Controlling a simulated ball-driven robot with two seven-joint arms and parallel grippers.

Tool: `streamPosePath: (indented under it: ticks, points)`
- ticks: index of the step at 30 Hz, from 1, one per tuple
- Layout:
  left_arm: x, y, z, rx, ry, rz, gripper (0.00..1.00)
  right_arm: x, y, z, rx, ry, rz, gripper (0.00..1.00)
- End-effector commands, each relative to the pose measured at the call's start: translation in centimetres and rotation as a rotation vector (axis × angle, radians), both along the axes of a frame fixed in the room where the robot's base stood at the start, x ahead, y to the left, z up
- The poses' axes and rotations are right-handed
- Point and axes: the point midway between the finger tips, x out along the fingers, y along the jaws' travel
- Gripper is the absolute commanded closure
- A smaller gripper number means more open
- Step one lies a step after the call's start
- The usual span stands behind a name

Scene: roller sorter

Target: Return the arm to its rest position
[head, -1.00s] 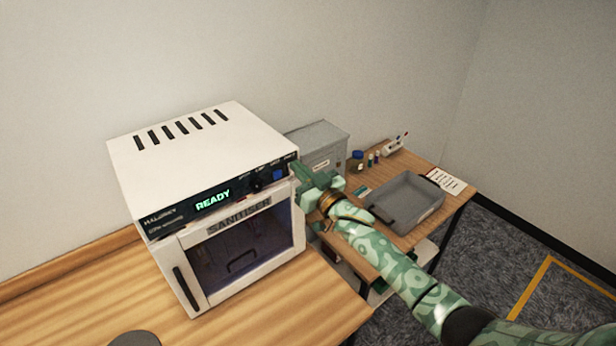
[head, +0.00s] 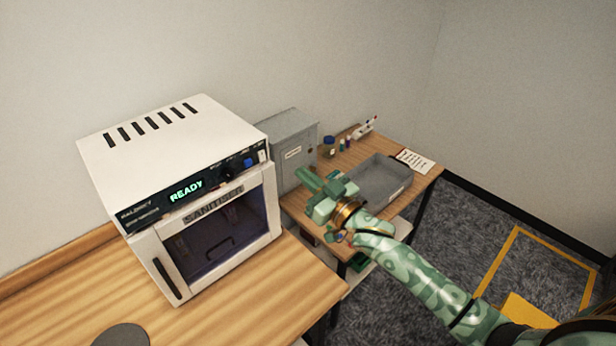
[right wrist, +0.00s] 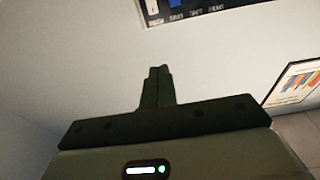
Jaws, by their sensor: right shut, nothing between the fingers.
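My right gripper (head: 314,181) is shut and empty in the head view. It is in the air to the right of the white sanitiser (head: 170,150), apart from it, in front of the grey box and the grey tray. In the right wrist view its fingers (right wrist: 157,88) are together, with a strip of the sanitiser's control panel (right wrist: 200,8) at the top. The sanitiser's display reads READY, and its glass-fronted door (head: 215,232) looks shut. My left gripper is not in view.
The sanitiser stands on a wooden counter (head: 255,310). A smaller table at the right holds a grey box (head: 292,150), a grey tray (head: 398,190), small bottles (head: 328,147) and a paper sheet (head: 414,160).

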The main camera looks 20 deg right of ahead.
Motion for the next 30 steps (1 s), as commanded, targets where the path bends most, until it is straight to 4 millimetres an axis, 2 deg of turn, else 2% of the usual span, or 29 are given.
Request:
streamPosePath:
  ticks: [6, 16, 20, 23, 27, 30]
  points:
    - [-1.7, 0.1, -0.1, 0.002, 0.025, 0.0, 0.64, -0.3, -0.1, 0.1, 0.0, -0.001, 0.0, 1.0]
    - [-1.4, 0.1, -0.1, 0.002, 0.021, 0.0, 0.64, -0.3, -0.1, 0.1, -0.001, 0.001, -0.001, 1.0]
    - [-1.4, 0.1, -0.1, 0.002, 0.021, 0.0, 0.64, -1.3, 0.3, -1.2, -0.056, 0.05, -0.034, 1.0]
    - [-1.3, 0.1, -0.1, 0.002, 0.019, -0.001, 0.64, -3.6, 0.6, -3.5, -0.186, 0.158, -0.105, 1.0]
    - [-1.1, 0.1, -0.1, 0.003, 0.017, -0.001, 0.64, -9.1, -0.5, -7.0, -0.453, 0.384, -0.223, 1.0]
    - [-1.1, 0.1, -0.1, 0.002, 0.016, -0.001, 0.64, -12.9, -1.9, -8.3, -0.613, 0.525, -0.278, 1.0]
